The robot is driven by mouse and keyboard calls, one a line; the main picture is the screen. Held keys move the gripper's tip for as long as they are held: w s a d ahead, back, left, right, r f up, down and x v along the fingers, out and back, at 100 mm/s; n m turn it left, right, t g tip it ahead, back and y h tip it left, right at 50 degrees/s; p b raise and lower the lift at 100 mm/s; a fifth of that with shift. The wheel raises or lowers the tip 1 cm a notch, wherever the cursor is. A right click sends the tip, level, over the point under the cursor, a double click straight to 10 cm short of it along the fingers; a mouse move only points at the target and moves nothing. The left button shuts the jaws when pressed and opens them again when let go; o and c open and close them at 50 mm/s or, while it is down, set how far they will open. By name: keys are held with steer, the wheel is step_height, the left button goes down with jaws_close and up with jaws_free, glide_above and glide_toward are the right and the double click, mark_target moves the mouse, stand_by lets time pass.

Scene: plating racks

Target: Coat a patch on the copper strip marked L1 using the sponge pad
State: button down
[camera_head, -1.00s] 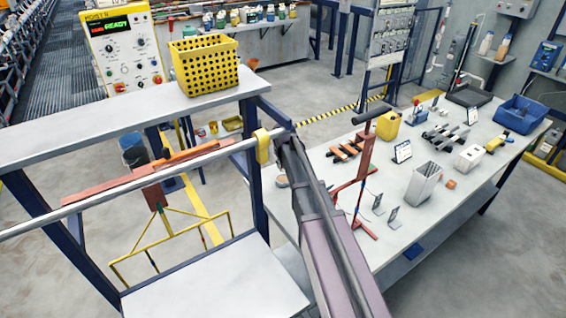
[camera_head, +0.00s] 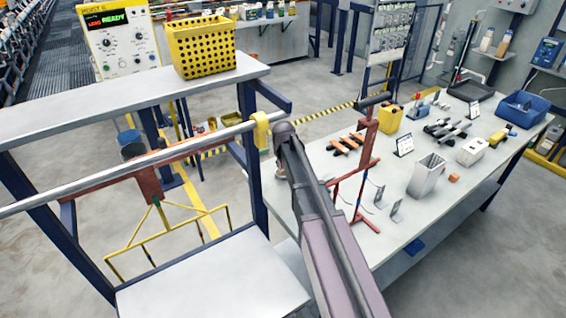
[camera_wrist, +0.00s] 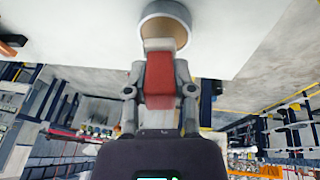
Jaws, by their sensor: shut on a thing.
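My gripper (camera_wrist: 160,85) is shut on a red block-shaped piece with a pale end, likely the sponge pad's handle (camera_wrist: 160,76), in the wrist view. A round grey-rimmed thing with a tan face (camera_wrist: 164,22) shows just beyond it over a white surface; I cannot tell whether they touch. In the head view my arm hides the gripper. Several copper-coloured strips (camera_head: 347,144) lie across dark supports on the right-hand table (camera_head: 300,190). The L1 mark cannot be read.
A red stand (camera_head: 368,150) rises from the table near my arm. A white-faced sign (camera_head: 404,145), a grey open bin (camera_head: 427,175) and a yellow can (camera_head: 390,120) stand farther along. A rail (camera_head: 120,172) and a yellow basket (camera_head: 201,47) are on the left.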

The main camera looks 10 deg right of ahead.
steer(key=shift+f+b, duration=0.55)
stand_by(2.4)
steer(key=shift+r, duration=0.1)
steer(key=shift+r+p, duration=3.45)
steer(key=shift+p, duration=0.1)
steer(key=shift+s, duration=0.15)
